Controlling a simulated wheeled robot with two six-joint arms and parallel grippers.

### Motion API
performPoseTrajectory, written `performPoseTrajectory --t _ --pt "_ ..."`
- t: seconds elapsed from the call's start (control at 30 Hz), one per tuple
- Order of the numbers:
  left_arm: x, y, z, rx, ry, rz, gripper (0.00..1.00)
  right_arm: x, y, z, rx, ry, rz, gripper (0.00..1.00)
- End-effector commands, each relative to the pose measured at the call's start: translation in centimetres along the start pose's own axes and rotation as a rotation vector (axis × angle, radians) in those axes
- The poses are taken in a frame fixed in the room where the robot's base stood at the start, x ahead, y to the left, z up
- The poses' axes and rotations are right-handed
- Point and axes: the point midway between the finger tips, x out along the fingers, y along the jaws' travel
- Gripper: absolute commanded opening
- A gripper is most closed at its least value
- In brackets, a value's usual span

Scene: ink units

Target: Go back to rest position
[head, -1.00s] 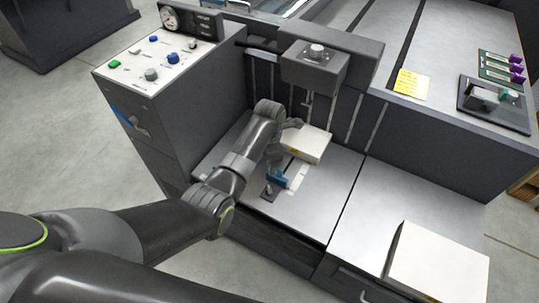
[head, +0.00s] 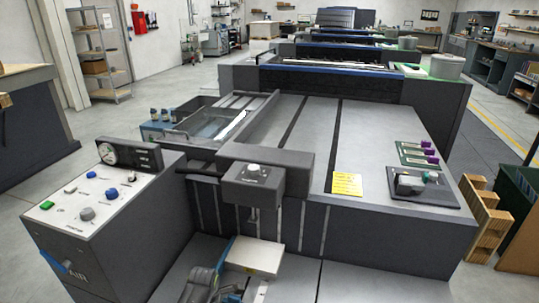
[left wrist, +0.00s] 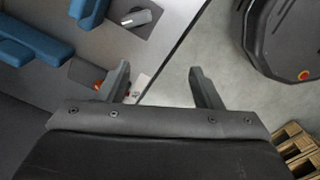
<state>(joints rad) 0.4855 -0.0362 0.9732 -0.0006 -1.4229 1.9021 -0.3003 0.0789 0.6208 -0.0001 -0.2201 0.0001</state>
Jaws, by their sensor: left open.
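My left gripper (left wrist: 160,88) shows in the left wrist view with its two fingers spread apart and nothing between them. Below the fingers are a grey metal surface (left wrist: 155,55), its edge and the concrete floor. In the head view only a dark part of my left arm shows at the bottom edge, below the press head (head: 254,184), beside a pale block (head: 255,256). The gripper's fingers cannot be made out there. My right gripper is in neither view.
A control panel (head: 90,200) with knobs and a gauge stands at left. The grey machine bed (head: 375,135) with a yellow note (head: 347,184) runs to the back. Blue parts (left wrist: 35,40) lie left in the left wrist view. Wooden slats (left wrist: 296,148) show at its lower right.

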Motion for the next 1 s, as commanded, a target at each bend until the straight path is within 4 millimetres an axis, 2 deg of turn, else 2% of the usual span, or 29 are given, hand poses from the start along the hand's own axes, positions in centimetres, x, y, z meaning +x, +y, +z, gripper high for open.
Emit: performPoseTrajectory --t 0.03,0.2,0.37,0.5,0.63,0.8,0.9,1.0 --pt "2.8 -1.9 -1.5 0.077 0.004 -0.007 0.59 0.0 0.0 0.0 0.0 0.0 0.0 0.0" --pt "9.9 -7.3 -5.3 0.371 0.007 0.011 0.59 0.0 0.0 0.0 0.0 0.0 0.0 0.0" --pt "15.6 -13.7 -9.2 0.65 0.023 0.022 0.59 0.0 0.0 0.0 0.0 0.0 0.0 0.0" --pt "19.8 -20.6 -12.8 0.912 0.045 0.027 0.59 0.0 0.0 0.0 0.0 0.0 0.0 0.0" --pt "22.6 -27.7 -16.2 1.162 0.072 0.025 0.59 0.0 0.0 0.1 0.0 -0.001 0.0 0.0" --pt "24.5 -36.3 -20.0 1.463 0.109 0.016 0.59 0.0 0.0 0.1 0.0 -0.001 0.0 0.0" --pt "24.8 -40.0 -21.4 1.594 0.128 0.011 0.59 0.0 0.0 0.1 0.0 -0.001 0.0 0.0" --pt "24.9 -42.2 -22.3 1.678 0.141 0.008 0.59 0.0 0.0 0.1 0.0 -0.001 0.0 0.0"
